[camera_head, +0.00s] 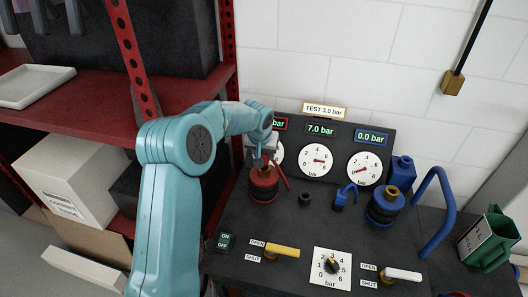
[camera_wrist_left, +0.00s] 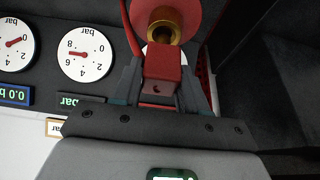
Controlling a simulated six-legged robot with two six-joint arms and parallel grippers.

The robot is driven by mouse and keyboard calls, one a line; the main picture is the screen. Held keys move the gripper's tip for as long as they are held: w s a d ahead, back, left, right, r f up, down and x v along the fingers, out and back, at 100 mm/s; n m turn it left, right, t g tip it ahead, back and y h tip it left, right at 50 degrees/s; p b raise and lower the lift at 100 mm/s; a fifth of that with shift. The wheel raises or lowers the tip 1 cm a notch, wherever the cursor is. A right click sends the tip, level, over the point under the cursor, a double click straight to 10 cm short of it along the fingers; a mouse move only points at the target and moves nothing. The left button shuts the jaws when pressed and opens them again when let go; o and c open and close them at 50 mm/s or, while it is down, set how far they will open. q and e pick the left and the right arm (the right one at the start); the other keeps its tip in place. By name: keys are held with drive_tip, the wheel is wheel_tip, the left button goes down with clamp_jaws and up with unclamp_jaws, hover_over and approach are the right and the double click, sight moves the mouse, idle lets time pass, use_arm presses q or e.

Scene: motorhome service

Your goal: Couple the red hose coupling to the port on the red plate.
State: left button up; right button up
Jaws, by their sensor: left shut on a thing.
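My left gripper (camera_head: 262,154) is above the red round port stand (camera_head: 263,188) on the dark panel. In the left wrist view its fingers (camera_wrist_left: 160,85) are shut on the red hose coupling (camera_wrist_left: 162,68), a red block. The brass port (camera_wrist_left: 164,26) on the red plate (camera_wrist_left: 187,12) shows just past the coupling's far end. The coupling overlaps the port's edge in that view, and I cannot tell whether they touch. In the head view my arm and gripper mostly hide the coupling. A red hose (camera_head: 280,174) hangs beside the stand. My right gripper is not in view.
A blue stand with a brass port (camera_head: 385,205) and a blue hose (camera_head: 445,205) are at right. Gauges (camera_head: 316,160), a yellow lever (camera_head: 282,250), a white lever (camera_head: 403,274) and a dial (camera_head: 332,266) are on the panel. A red shelf (camera_head: 70,90) stands at left.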

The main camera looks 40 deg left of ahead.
use_arm(q)
drive_tip(key=shift+f+b, duration=1.2)
drive_tip(key=shift+f, duration=0.25)
drive_tip(key=shift+f, duration=0.1)
drive_tip(key=o, duration=0.9)
drive_tip(key=shift+c, duration=0.2)
drive_tip(key=o, duration=0.3)
drive_tip(key=shift+f, duration=0.1)
drive_tip(key=p+v, duration=0.1)
drive_tip(key=v, duration=1.5)
drive_tip(key=shift+s, duration=0.15)
